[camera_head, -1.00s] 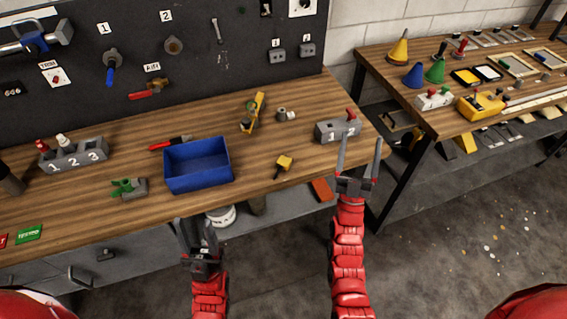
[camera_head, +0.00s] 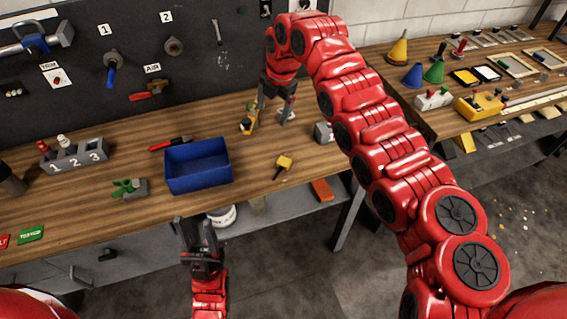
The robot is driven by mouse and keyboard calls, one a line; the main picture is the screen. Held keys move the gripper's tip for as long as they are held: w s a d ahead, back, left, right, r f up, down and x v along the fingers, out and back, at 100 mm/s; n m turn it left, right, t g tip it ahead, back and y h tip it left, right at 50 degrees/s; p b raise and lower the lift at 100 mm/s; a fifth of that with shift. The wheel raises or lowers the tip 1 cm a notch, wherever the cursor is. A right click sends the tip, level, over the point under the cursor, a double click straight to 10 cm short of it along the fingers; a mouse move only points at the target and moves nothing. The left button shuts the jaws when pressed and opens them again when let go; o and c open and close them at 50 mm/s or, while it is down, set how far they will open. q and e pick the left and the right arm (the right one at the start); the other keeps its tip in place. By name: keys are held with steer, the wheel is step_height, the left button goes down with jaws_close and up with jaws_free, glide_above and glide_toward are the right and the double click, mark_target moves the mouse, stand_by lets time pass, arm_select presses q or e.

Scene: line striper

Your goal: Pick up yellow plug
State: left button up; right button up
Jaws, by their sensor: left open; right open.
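A small yellow block with a dark stem, which looks like the yellow plug (camera_head: 284,161), lies on the wooden bench (camera_head: 320,180) right of the blue bin. My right gripper (camera_head: 268,121) points down over the back of the bench, behind the plug and apart from it. Its jaws are open, one finger by a yellow tool (camera_head: 247,127) and the other by a small grey fitting, mostly hidden. I cannot tell whether they touch. My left gripper (camera_head: 196,221) is open and empty in front of the bench's front edge.
The blue bin (camera_head: 198,187) stands left of the plug. Bench around the plug is clear.

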steer(key=s+d+r+n+g+h, duration=0.2)
steer(key=s+d, duration=0.1)
steer(key=s, duration=0.2)
steer(key=p, duration=0.5)
glide_above(283, 162)
steer(key=f, duration=0.7)
steer(key=s+f, duration=0.1)
steer(key=f, duration=0.3)
steer(key=shift+d+f, duration=0.1)
steer(key=shift+f, duration=0.25)
steer(key=shift+w+f, duration=0.1)
steer(key=shift+f, duration=0.2)
steer(key=shift+w+f+p, duration=0.1)
steer(key=shift+f+p, duration=0.25)
steer(key=shift+f, duration=0.05)
steer(key=f, duration=0.1)
steer(key=f+p, duration=0.1)
steer(key=f, duration=0.1)
steer(key=shift+w+f, duration=0.3)
steer(key=shift+f, duration=0.45)
jaws_close()
